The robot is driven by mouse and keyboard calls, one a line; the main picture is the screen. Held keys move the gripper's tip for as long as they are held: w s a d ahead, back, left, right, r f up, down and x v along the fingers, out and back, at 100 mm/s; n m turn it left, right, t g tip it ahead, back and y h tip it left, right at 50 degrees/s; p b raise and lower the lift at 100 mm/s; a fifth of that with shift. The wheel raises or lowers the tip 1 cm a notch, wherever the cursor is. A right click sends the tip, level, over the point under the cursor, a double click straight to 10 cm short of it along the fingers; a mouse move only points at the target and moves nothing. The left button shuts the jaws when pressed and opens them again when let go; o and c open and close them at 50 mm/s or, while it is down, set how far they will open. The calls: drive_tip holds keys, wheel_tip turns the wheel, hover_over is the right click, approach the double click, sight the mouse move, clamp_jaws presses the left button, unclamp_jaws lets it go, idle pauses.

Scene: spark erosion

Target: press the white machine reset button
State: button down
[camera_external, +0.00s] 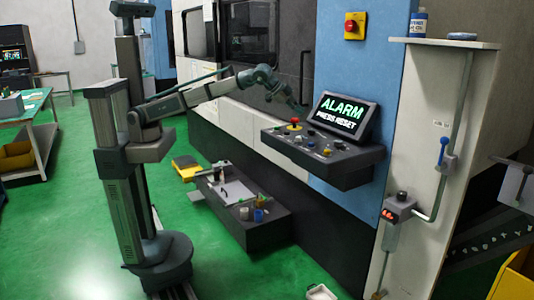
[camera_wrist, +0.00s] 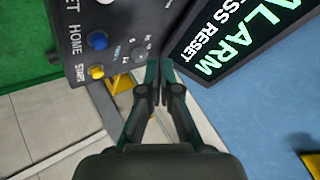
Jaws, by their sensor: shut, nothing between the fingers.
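My gripper (camera_wrist: 158,68) is shut and empty. In the external view my gripper (camera_external: 301,109) hangs above the control panel (camera_external: 348,170), near the red mushroom button (camera_external: 295,122). In the wrist view the panel (camera_wrist: 122,22) has a blue button (camera_wrist: 97,40) labelled HOME and a yellow button (camera_wrist: 96,72) labelled START. A white button (camera_wrist: 105,1) is cut off at the top edge, near lettering ending in "ET". The fingertips are to the right of and below it in the picture. I cannot tell how high they are above the panel.
An alarm screen (camera_external: 343,116) reading "ALARM PRESS RESET" stands at the panel's back; it is close on the right in the wrist view (camera_wrist: 225,40). A grey knob (camera_wrist: 139,54) is near the fingertips. A low shelf (camera_external: 265,230) with small items is below.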

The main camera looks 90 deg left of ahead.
drive_tip(key=shift+f+b, duration=2.25)
drive_tip(key=shift+f, duration=2.15)
drive_tip(key=shift+f, duration=0.45)
drive_tip(key=shift+f+b, duration=0.3)
drive_tip(key=shift+f, duration=0.1)
drive_tip(key=shift+r, duration=0.15)
drive_tip(key=shift+r+p, duration=0.5)
drive_tip(key=shift+r, duration=0.2)
drive_tip(key=shift+r, duration=0.1)
drive_tip(key=shift+r+p, duration=1.4)
drive_tip(key=shift+r, duration=1)
